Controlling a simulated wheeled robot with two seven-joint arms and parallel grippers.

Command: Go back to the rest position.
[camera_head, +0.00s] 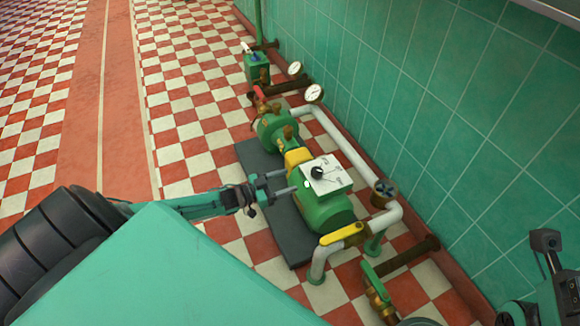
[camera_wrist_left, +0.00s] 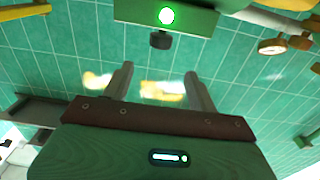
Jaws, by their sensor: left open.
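My left gripper (camera_head: 288,181) reaches in from the left in the head view. Its two fingers are apart and empty. Their tips are close to the left side of the white control box (camera_head: 327,175) with a black knob, on top of the green pump (camera_head: 325,211); I cannot tell whether they touch. In the left wrist view the open left gripper (camera_wrist_left: 158,72) shows nothing between its fingers. The box's green light (camera_wrist_left: 166,15) and black knob (camera_wrist_left: 161,40) are ahead of them. My right gripper (camera_head: 546,243) shows partly at the lower right, its jaw state unclear.
The pump stands on a dark base plate (camera_head: 262,178) beside the green tiled wall (camera_head: 440,100). A white pipe (camera_head: 345,145), a yellow-handled valve (camera_head: 341,234), a green-handled valve (camera_head: 373,278) and gauges (camera_head: 314,93) are close by. The checkered floor on the left is open.

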